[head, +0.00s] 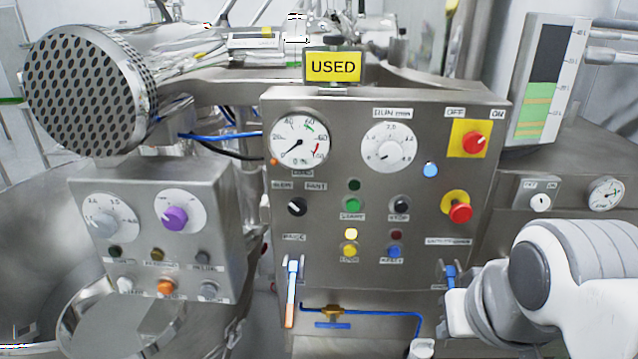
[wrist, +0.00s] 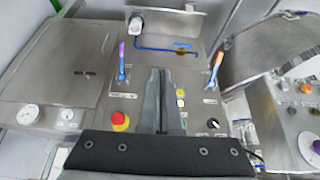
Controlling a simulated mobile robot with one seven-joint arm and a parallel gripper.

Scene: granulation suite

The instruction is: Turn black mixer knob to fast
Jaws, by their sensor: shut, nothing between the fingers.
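The black mixer knob (head: 297,206) is a small round knob with a white mark on the left of the steel control panel, under a pair of labels; the right one seems to read FAST. I cannot tell for certain which label its mark points at. In the wrist view the knob (wrist: 212,123) is right of the fingers and apart from them. My gripper (wrist: 162,73) is shut and empty, its two dark fingers side by side in front of the panel. In the head view my white arm is at lower right, and the fingertips cannot be made out.
A red emergency stop (head: 460,212) is at right. A side box with a purple knob (head: 174,218) stands left.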

